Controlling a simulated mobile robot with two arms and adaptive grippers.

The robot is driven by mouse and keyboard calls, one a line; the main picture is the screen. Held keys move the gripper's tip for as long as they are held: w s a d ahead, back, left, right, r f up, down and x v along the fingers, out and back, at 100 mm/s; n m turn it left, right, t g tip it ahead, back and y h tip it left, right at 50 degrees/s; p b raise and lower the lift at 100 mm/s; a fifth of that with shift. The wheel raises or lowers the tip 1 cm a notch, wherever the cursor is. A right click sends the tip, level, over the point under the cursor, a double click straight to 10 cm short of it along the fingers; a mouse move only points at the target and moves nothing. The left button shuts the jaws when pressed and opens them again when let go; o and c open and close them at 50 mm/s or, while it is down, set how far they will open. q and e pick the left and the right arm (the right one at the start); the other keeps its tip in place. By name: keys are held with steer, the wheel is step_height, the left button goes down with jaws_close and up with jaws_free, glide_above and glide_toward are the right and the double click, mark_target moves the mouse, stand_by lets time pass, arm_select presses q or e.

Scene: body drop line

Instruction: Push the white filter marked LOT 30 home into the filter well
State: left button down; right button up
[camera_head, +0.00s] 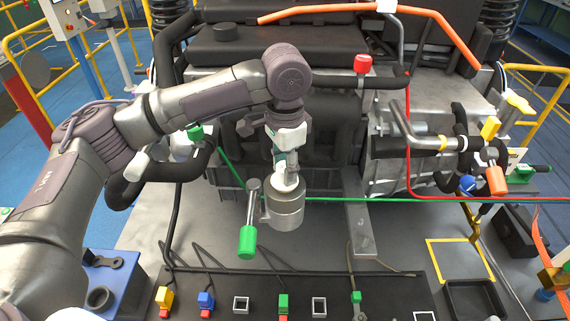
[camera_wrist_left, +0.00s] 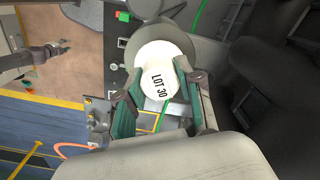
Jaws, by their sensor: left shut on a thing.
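The white filter (camera_head: 287,187), a short cylinder, sits at the top of the grey filter well (camera_head: 284,211). In the left wrist view the filter (camera_wrist_left: 160,70) shows its LOT 30 mark on the face toward me, over the grey round well (camera_wrist_left: 134,38). My left gripper (camera_head: 287,168) is above the well, shut on the filter; its green-padded fingers (camera_wrist_left: 155,97) are on either side of it. How deep the filter sits in the well is hidden. My right gripper is not in view.
A green-capped handle (camera_head: 247,241) stands just left of the well. A green line (camera_head: 345,199) runs past the well to the right. Dark engine parts (camera_head: 330,130) rise close behind. A black panel with coloured connectors (camera_head: 283,300) lies in front. Bare grey deck is to the left.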

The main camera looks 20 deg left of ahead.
arm_select(q)
steer(key=shift+f, duration=0.5)
steer(key=c, duration=0.7)
jaws_free()
steer(key=shift+r, duration=0.1)
